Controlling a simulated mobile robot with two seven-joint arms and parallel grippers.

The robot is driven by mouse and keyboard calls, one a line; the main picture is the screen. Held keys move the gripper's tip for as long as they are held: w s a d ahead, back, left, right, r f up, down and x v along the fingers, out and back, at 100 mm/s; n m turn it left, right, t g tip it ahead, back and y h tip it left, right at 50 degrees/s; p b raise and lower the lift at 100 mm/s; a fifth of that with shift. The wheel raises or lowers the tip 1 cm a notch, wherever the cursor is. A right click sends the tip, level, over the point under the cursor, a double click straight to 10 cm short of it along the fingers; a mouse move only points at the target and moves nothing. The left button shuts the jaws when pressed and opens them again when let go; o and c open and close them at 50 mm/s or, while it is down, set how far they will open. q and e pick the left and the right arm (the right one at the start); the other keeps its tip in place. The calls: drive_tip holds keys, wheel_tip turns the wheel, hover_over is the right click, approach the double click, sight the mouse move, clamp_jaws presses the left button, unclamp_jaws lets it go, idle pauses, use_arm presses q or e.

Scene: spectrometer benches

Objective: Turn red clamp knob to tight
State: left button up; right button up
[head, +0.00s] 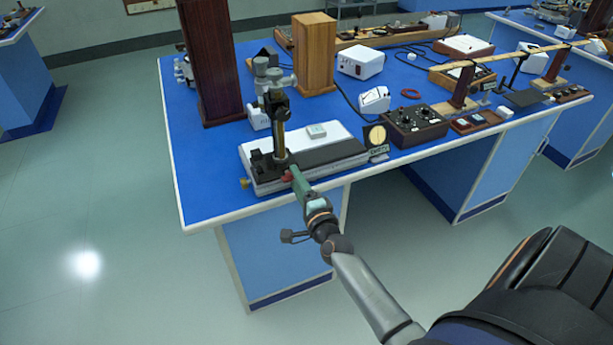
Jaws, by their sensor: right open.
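The red clamp knob (287,177) is small in the head view. It sits low at the front of the white-topped instrument base (254,185), close to the foot of the upright post. My right gripper (294,172) is open, with its green fingers reaching up from the front edge of the bench to the knob. The fingertips are right beside the knob and partly cover it. I cannot tell whether they touch it or straddle it, nor which way the knob is turned. My left gripper is not in view.
The microscope-like instrument (279,110) stands upright on the base, just behind my fingertips. A brass knob (245,183) sticks out at the base's left. A dark control box (415,125) and a small label card (379,151) stand to the right. The bench's left front corner is clear.

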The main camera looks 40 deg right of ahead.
drive_tip(key=v, duration=1.1)
drive_tip(key=shift+s+b, duration=0.3)
drive_tip(key=shift+a, duration=0.15)
